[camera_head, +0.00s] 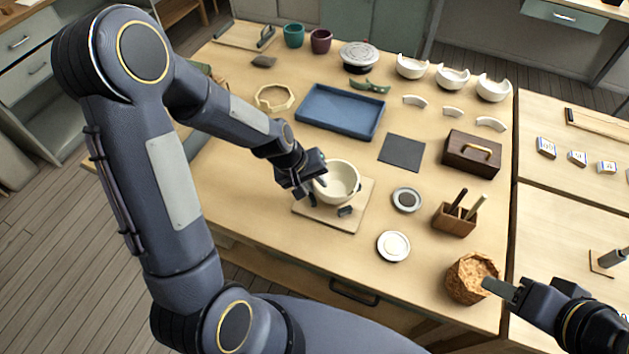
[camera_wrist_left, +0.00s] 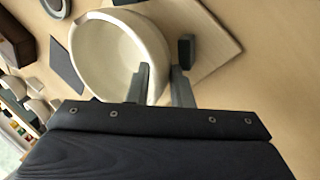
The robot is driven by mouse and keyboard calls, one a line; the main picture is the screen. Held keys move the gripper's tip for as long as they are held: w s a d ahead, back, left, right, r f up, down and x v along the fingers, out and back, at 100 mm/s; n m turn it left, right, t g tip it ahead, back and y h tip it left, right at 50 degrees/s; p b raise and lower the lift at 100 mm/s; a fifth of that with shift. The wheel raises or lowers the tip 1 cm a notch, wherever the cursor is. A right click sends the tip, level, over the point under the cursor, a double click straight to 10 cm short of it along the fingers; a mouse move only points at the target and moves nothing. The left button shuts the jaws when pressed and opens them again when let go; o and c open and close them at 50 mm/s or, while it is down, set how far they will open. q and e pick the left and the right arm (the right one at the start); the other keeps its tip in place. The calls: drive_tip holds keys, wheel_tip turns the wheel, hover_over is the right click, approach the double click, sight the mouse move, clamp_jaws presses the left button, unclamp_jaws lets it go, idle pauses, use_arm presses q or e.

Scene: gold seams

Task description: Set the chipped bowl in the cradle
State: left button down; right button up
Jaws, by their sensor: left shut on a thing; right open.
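A cream bowl (camera_head: 345,186) is over the cradle, a pale wooden board (camera_head: 359,216) with small dark blocks (camera_head: 345,211). My left gripper (camera_head: 317,184) is shut on the bowl's wall at its left side. In the left wrist view the bowl (camera_wrist_left: 88,45) shows its open inside, with one finger inside the rim and one outside; the left gripper's tips (camera_wrist_left: 160,74) straddle the wall. A dark block (camera_wrist_left: 186,48) stands beside it on the board (camera_wrist_left: 218,40). I cannot tell whether the bowl touches the board. My right gripper (camera_head: 499,289) is open and empty at the lower right.
A blue tray (camera_head: 340,112) and a dark mat (camera_head: 401,152) lie behind the board. Two round dishes (camera_head: 394,246) (camera_head: 406,199) and a wooden holder (camera_head: 454,220) are to its right. A brown tub (camera_head: 466,280) stands near my right gripper. Several notched white bowls (camera_head: 453,78) stand farther back.

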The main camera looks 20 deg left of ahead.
use_arm(q)
drive_tip(key=shift+r, duration=0.1)
drive_tip(key=shift+r+p, duration=1.95)
drive_tip(key=shift+r, duration=0.25)
drive_tip(key=shift+f, duration=0.15)
drive_tip(key=shift+f+b, duration=0.9)
drive_tip(key=shift+s+f+b, duration=0.1)
drive_tip(key=shift+f+b, duration=1.2)
drive_tip(key=shift+b, duration=0.15)
idle(1.4)
idle(0.5)
